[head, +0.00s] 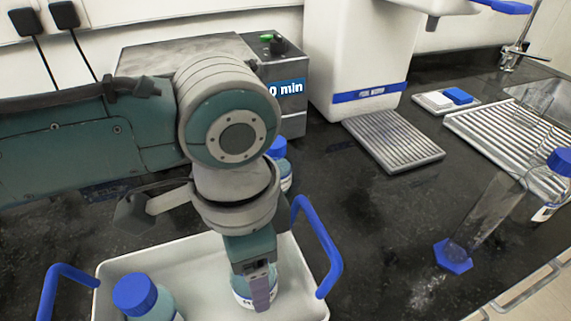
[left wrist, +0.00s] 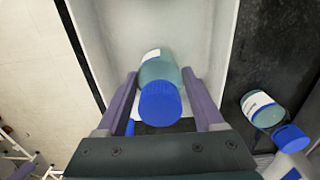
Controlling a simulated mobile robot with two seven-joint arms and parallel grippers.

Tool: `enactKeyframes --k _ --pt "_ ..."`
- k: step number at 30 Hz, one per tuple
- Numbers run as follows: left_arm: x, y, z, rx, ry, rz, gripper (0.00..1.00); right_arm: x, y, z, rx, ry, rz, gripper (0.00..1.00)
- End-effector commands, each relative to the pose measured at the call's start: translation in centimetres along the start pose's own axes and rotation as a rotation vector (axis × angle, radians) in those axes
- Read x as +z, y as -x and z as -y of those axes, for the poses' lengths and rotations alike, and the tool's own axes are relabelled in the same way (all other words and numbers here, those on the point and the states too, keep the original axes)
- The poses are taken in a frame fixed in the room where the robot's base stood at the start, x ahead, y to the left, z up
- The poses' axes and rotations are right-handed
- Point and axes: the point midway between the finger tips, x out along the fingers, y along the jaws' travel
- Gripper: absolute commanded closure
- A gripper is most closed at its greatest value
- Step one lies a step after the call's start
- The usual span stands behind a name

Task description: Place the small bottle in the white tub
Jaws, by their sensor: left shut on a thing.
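The white tub (head: 115,268) with blue handles stands at the front of the counter in the head view. Its pale walls also show in the left wrist view (left wrist: 215,50). My left gripper (head: 259,292) points down over the tub's right part and is shut on a blue-capped bottle (head: 240,284). In the left wrist view the bottle (left wrist: 160,88) sits between the two purple fingers, cap toward the camera. The gripper partly hides it in the head view, and I cannot tell whether it touches the tub floor. My right gripper is not in view.
Another blue-capped bottle (head: 146,300) stands in the tub's left part. A bottle (head: 285,172) stands behind the tub, partly behind my arm. A glass cylinder with a blue base (head: 453,256) and a bottle (head: 559,165) stand at right.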

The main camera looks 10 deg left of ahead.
Motion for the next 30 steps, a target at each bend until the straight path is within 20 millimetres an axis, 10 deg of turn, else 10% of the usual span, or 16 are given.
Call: enactKeyframes --k 11,12,20,30 --pt "-0.03 -0.52 0.0 0.0 0.0 -0.001 1.0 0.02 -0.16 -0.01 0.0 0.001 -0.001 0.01" --pt "-0.01 -0.54 0.0 0.0 -0.001 0.0 0.28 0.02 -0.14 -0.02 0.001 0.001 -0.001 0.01" --pt "0.0 -0.49 0.0 0.0 0.0 0.0 0.01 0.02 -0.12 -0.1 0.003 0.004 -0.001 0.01" --pt "-0.07 0.43 0.03 0.0 -0.001 -0.003 0.01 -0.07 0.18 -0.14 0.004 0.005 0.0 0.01"
